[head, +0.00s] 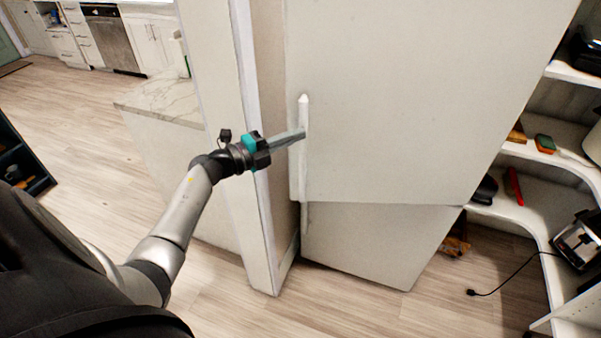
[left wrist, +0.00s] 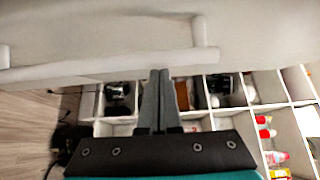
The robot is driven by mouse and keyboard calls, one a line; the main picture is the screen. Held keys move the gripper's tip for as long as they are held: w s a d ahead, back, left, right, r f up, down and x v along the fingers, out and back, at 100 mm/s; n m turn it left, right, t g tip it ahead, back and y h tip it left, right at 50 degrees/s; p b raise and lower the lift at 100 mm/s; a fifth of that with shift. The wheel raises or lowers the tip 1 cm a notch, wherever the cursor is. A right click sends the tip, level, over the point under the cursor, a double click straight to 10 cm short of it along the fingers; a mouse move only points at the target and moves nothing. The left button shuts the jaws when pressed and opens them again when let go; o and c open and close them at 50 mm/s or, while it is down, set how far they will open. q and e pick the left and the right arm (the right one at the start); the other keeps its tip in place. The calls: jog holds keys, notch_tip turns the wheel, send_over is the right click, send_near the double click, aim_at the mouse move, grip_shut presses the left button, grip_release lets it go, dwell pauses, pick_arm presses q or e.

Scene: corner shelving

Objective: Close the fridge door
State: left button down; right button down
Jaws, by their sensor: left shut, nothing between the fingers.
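The white upper fridge door (head: 400,100) fills the middle of the head view, with a vertical white handle (head: 303,165) along its left edge. A lower door (head: 375,240) is below it. I cannot tell how far the upper door stands open. My left gripper (head: 303,134) is shut and empty, its fingertips at the upper part of the handle; contact is unclear. In the left wrist view the shut fingers (left wrist: 159,75) point at the pale door (left wrist: 110,25), whose handle (left wrist: 120,67) runs across the picture. My right gripper is in neither view.
A narrow white wall panel (head: 222,100) stands left of the fridge, beside a marble-topped counter (head: 165,98). Curved white shelves (head: 530,205) with several items are at the right. A black cord (head: 510,277) lies there. The wooden floor (head: 90,130) at left is clear.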

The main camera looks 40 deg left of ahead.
aim_at(290, 122)
pick_arm(q)
jog(key=w+a+b, duration=0.3)
jog(key=shift+w+a, duration=0.15)
jog(key=shift+w+a+r+b, duration=0.1)
jog(key=shift+w+a+b, duration=0.2)
jog(key=shift+a, duration=0.1)
jog(key=shift+s, duration=0.15)
